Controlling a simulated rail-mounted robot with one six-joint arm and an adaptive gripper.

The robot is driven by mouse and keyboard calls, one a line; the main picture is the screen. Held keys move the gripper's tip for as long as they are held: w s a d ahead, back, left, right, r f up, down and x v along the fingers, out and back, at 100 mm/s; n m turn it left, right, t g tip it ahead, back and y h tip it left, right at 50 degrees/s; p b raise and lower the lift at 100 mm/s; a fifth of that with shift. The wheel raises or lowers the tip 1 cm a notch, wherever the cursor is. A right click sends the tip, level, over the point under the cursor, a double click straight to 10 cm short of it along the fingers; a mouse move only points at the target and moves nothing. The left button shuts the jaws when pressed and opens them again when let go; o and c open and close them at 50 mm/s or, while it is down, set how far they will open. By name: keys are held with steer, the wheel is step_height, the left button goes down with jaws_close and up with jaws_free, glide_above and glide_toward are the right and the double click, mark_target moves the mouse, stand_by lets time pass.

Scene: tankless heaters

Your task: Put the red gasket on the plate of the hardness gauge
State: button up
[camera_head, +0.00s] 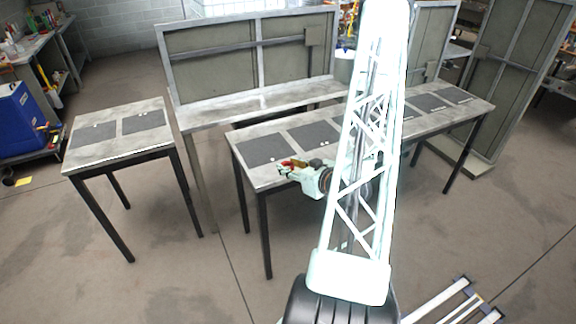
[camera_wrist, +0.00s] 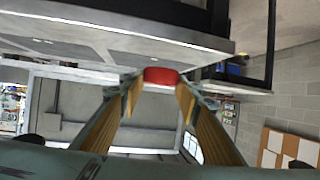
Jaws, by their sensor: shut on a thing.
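The red gasket (camera_wrist: 161,75) sits between the tips of my gripper (camera_wrist: 160,84) in the wrist view; the fingers are shut on it. In the head view my gripper (camera_head: 291,166) is at the front left part of the long table, around the edge of its top, with a small bit of red showing at the fingers. I cannot tell its exact height above the table. I cannot make out the hardness gauge or its plate in either view.
The long table (camera_head: 243,145) carries several dark grey mats, such as the left one (camera_head: 262,150). A smaller table (camera_head: 110,146) with two dark mats stands to the left, with a floor gap between. A framed bench with a tall back panel (camera_head: 212,75) stands behind.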

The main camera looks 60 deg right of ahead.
steer(key=shift+w, duration=0.2)
stand_by(0.5)
steer(key=shift+w+a, duration=0.25)
steer(key=shift+w, duration=0.3)
steer(key=w+a+n+t+y, duration=0.1)
steer(key=w+a, duration=0.9)
steer(key=w, duration=0.3)
steer(key=w+a+n+y, duration=0.2)
steer(key=w+a, duration=0.9)
steer(key=w, duration=0.3)
steer(key=w+a+r, duration=0.1)
steer(key=w+a, duration=0.3)
steer(key=a, duration=0.7)
steer(key=w+a+r+n+y, duration=0.1)
steer(key=w+a, duration=0.3)
steer(key=a, duration=0.7)
steer(key=w+a+y, duration=0.1)
steer(key=w+a, duration=0.3)
steer(key=a, duration=0.7)
steer(key=shift+w+r+n, duration=0.35)
steer(key=shift+r+n, duration=0.05)
